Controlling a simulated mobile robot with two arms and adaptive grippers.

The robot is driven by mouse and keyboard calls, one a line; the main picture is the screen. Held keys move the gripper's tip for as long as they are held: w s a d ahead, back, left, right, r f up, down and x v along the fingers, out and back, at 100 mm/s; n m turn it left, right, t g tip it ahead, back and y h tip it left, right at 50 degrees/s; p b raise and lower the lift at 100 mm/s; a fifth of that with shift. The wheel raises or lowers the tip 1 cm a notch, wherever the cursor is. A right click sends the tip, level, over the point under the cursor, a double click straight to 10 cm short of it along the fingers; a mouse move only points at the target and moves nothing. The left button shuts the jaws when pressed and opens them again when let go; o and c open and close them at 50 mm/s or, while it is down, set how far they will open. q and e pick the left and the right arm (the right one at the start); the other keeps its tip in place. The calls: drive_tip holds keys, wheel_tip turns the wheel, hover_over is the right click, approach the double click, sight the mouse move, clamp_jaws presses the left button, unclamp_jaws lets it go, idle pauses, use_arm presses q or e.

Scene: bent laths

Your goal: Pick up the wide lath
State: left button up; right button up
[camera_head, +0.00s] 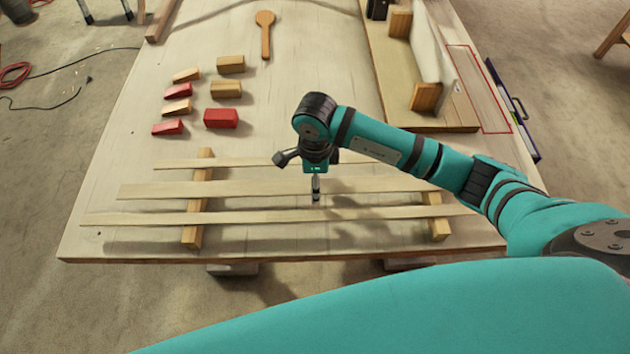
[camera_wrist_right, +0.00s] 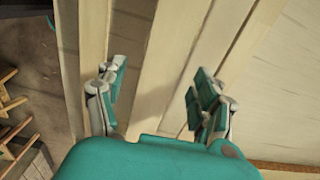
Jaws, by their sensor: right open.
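Three pale laths lie across two wooden blocks near the table's front edge. The middle one looks widest, the wide lath (camera_head: 240,189); it also shows in the right wrist view (camera_wrist_right: 163,70). A narrower lath (camera_head: 240,163) lies behind it and another lath (camera_head: 270,216) in front. My right gripper (camera_head: 316,189) points down over the middle of the wide lath. In the right wrist view my right gripper (camera_wrist_right: 155,90) is open, with one finger toward each side of the wide lath and nothing held. Whether the fingertips reach lath height is unclear. My left gripper is out of view.
The supporting blocks (camera_head: 192,235) (camera_head: 438,229) stand under the laths' ends. Several small blocks, some red (camera_head: 221,117), and a wooden spoon (camera_head: 265,32) lie behind. A board with upright pieces (camera_head: 440,123) stands back right, beside a red-outlined area (camera_head: 481,88).

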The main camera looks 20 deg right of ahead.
drive_tip(key=c, duration=1.3)
drive_tip(key=shift+c, duration=0.2)
